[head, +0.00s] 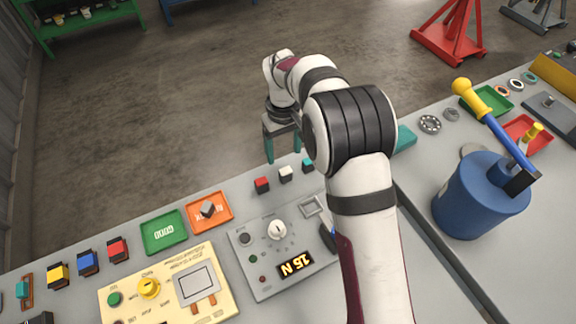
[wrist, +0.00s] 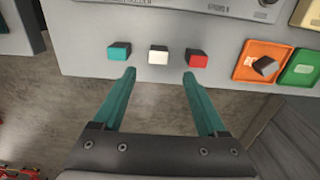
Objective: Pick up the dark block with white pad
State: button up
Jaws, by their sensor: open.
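The dark block with white pad (head: 286,174) stands near the far edge of the grey table, between a red-padded block (head: 262,185) and a teal-padded block (head: 308,165). In the wrist view the white-padded block (wrist: 158,55) lies just beyond my fingertips, centred between them. My gripper (wrist: 159,74) is open with nothing between its teal fingers. In the head view my gripper (head: 284,147) shows beyond the table edge, partly hidden by my arm. The fingers appear apart from the block; their height above it is hard to tell.
In the wrist view the teal-padded (wrist: 119,51) and red-padded (wrist: 197,59) blocks flank the white one closely. An orange tray (head: 209,212) and a green tray (head: 164,232) lie to the left. A grey panel (head: 262,284) lies nearer. A blue drum (head: 480,205) stands right.

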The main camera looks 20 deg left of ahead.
aim_at(286, 170)
notch_tip(286, 170, down, 8)
jog(key=shift+d+f, duration=0.1)
jog(key=shift+d, duration=0.05)
grip_shut()
dwell(0.4)
